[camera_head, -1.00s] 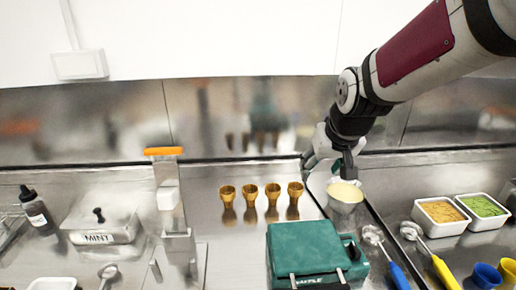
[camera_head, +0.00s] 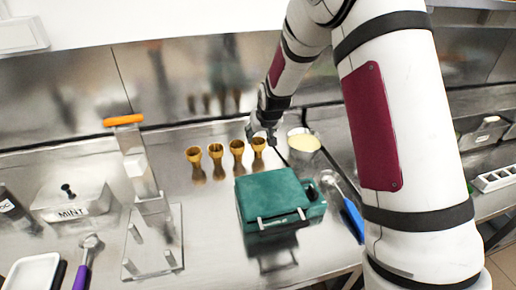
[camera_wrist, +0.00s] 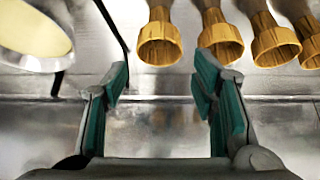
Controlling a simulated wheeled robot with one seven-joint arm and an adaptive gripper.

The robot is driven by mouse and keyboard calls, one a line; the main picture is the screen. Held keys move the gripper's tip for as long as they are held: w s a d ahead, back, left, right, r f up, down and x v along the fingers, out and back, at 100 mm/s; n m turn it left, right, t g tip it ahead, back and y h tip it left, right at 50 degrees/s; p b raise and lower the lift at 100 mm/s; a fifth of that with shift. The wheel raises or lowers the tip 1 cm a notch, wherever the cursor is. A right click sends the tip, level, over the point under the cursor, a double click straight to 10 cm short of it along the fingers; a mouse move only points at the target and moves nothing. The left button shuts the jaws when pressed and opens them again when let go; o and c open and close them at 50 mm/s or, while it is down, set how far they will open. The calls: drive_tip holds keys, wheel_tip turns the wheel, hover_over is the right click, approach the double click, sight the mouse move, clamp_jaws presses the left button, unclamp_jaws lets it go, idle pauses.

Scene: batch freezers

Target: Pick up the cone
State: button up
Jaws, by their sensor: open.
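Several golden-brown cones stand in a row on the steel counter in the head view. The rightmost cone (camera_head: 259,147) is closest to my gripper (camera_head: 264,134), which is just behind and to the right of it. In the wrist view the cones lie along the top. The cone at the left end of that row (camera_wrist: 160,40) is ahead of the space between my open fingers (camera_wrist: 159,92), and another cone (camera_wrist: 220,38) is ahead of the right finger. The space between the fingers is empty, and no contact with a cone shows.
A metal tub of cream-coloured ice cream (camera_head: 305,142) stands to the right of the cones; it also shows in the wrist view (camera_wrist: 32,38). A green waffle maker (camera_head: 270,198) is in front. A metal stand with an orange top (camera_head: 124,120) is at left. A blue-handled scoop (camera_head: 352,217) lies at right.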

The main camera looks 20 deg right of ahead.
sight(258, 142)
drive_tip(key=shift+p+x, duration=0.45)
drive_tip(key=shift+x, duration=2.9)
drive_tip(key=shift+s+f, duration=0.1)
drive_tip(key=shift+s, duration=0.05)
drive_tip(key=c, duration=0.6)
